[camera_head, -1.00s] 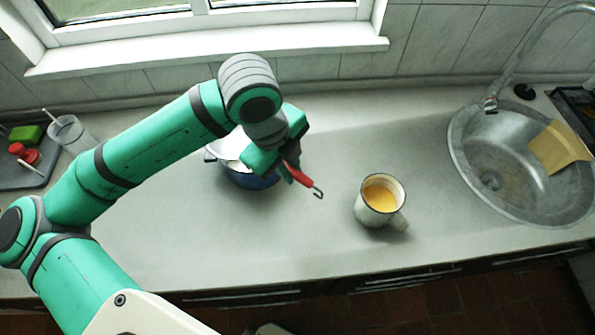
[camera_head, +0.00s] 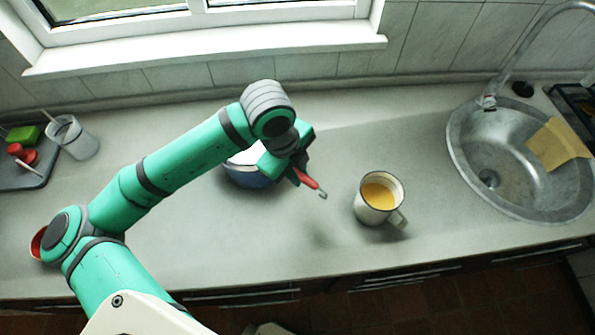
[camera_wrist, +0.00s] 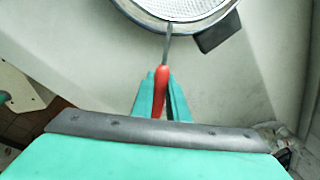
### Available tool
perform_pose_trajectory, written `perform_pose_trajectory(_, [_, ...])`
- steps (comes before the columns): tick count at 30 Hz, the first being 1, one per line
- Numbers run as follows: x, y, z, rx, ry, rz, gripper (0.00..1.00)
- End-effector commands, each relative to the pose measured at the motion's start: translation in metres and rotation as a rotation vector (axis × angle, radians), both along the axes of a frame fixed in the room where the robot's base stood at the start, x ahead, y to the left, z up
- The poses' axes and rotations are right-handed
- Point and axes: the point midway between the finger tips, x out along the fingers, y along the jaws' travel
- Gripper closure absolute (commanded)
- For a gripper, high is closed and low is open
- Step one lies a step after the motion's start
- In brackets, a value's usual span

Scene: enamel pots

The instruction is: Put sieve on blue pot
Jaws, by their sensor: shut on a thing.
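The sieve's red handle (camera_head: 309,181) sticks out of my gripper (camera_head: 295,169), with a metal hook at its end. My gripper is shut on this handle. In the wrist view the gripper (camera_wrist: 160,92) clasps the red handle (camera_wrist: 160,80), and the sieve's round mesh (camera_wrist: 180,6) shows at the top edge, cut off by the frame. The blue pot (camera_head: 243,178) stands on the counter, left of and partly behind my gripper. The sieve's bowl is largely hidden in the head view, so I cannot tell whether it touches the pot.
A white mug (camera_head: 371,209) with orange-yellow contents stands to the right. The sink (camera_head: 470,150) holds a tan cloth (camera_head: 556,145). A glass (camera_head: 80,142) and a grey tray (camera_head: 30,178) sit at far left. A red edge (camera_head: 37,243) shows behind my arm. The counter's middle is clear.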

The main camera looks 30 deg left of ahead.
Motion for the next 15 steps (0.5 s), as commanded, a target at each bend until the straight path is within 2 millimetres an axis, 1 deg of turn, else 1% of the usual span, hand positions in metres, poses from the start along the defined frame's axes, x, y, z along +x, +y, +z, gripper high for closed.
perform_pose_trajectory(2, [-0.0002,0.0001,-0.0022,0.000,0.000,0.000,1.00])
perform_pose_trajectory(3, [-0.0002,-0.0002,-0.0029,-0.001,0.001,0.000,0.84])
perform_pose_trajectory(5, [0.0000,-0.0003,-0.0026,-0.001,0.000,-0.001,0.70])
perform_pose_trajectory(6, [0.0000,-0.0004,-0.0025,-0.001,0.000,-0.001,0.68])
perform_pose_trajectory(15, [0.0002,-0.0008,-0.0009,0.000,0.000,-0.002,0.68])
